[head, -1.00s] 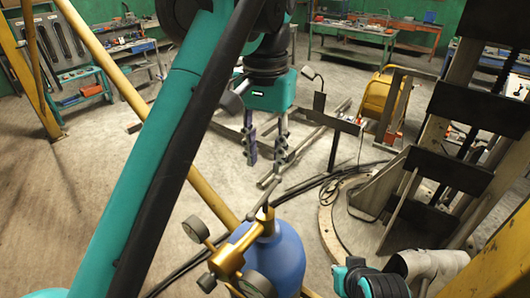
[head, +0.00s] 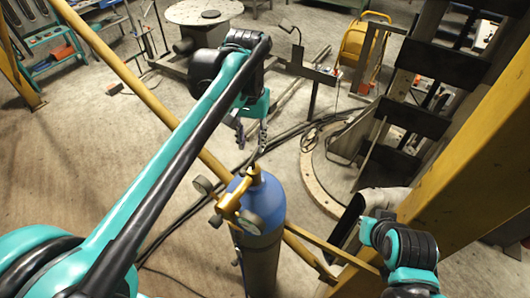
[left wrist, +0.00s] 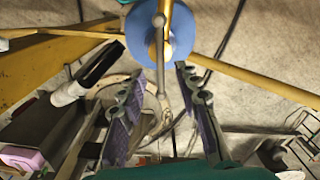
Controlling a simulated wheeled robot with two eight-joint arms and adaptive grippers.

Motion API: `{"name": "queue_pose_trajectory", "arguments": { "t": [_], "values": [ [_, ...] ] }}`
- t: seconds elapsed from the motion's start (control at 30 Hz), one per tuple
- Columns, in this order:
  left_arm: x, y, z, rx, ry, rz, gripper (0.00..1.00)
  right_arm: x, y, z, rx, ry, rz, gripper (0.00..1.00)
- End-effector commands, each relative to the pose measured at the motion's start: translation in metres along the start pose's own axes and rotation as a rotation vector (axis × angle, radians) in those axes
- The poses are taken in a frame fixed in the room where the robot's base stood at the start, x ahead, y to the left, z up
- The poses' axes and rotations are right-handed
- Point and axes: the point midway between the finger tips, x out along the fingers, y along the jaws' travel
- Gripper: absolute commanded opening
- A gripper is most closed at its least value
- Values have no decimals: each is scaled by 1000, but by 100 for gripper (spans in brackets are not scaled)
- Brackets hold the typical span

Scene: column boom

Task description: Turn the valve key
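A blue gas cylinder (head: 262,200) stands upright below the middle of the head view, with a brass valve and gauges (head: 232,205) on its near side. The valve key is a thin grey bar on top of the cylinder; it shows best in the left wrist view (left wrist: 160,62), running down between the fingers. My left gripper (head: 252,137) is just above and behind the cylinder top, fingers pointing down. In the left wrist view its two fingers (left wrist: 160,95) are spread on either side of the bar, apart from it.
A yellow rail (head: 150,95) slants down behind the cylinder, and a thick yellow post (head: 465,150) stands at the right. A pale pipe (head: 385,200) lies right of the cylinder. Black hoses (head: 300,132) cross the floor. Open floor lies at left.

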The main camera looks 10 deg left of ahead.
Motion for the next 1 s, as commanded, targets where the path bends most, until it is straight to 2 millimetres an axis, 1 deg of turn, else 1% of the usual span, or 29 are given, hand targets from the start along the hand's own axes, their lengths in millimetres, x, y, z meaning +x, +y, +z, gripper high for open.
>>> {"name": "queue_pose_trajectory", "arguments": {
  "t": [0.3, 0.4, 0.5, 0.63, 0.87, 0.9, 0.97, 1.0],
  "values": [
    [47, 0, 0, 0, 0, 0, 33, -6, 0, -4, 0, 0, 0, 0],
    [61, 0, 0, 0, 0, 0, 33, -8, 0, -5, 0, 0, 0, 0],
    [70, 0, 0, 0, 0, 0, 33, -8, 0, -6, 0, 0, 0, 0],
    [76, 0, 0, 0, 0, 0, 33, -9, 0, -6, 0, 0, 0, 0],
    [76, 0, 0, 0, 0, 0, 33, -9, 0, -6, 0, 0, 0, 0],
    [76, 0, 0, 0, 0, 0, 22, -9, 0, -6, 0, 0, 0, 0],
    [76, 0, 0, 0, 0, 0, 6, -9, 0, -6, 0, 0, 0, 0],
    [76, 0, 0, 0, 0, 0, 0, -9, 0, -6, 0, 0, 0, 0]
  ]
}}
